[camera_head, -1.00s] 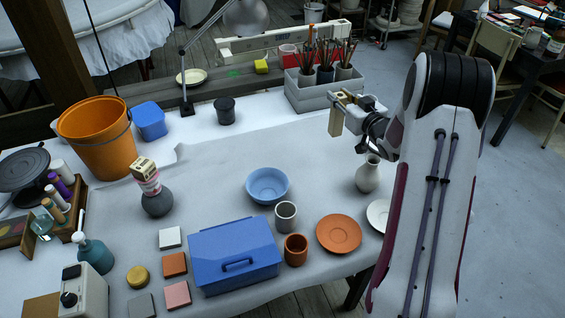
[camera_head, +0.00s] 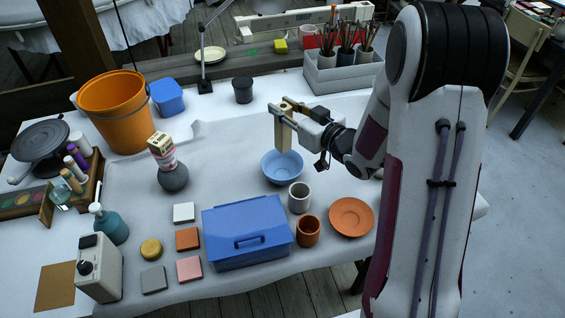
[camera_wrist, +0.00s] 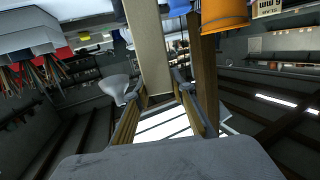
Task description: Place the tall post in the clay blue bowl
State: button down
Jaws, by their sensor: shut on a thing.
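The tall post (camera_head: 283,136) is a pale, upright wooden block held in my gripper (camera_head: 287,112). In the head view its lower end overlaps the blue bowl (camera_head: 270,171), and I cannot tell how far above or inside the bowl it is. The bowl stands on the table, round and light blue. In the wrist view the post (camera_wrist: 148,45) is between the fingers of my gripper (camera_wrist: 161,95), which are shut on it. The bowl is not clearly seen in the wrist view.
A grey cup (camera_head: 299,197), a terracotta cup (camera_head: 308,231), an orange saucer (camera_head: 351,217) and a blue box (camera_head: 246,233) stand near the bowl's front. A grey brush holder (camera_head: 341,79) is behind. Cloth left of the bowl is clear.

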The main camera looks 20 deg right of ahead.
aim_at(286, 130)
jog(key=shift+s+a+f, duration=0.1)
jog(key=shift+s+a, duration=0.1)
jog(key=shift+s, duration=0.15)
jog(key=shift+a, duration=0.1)
jog(key=shift+f, duration=2.85)
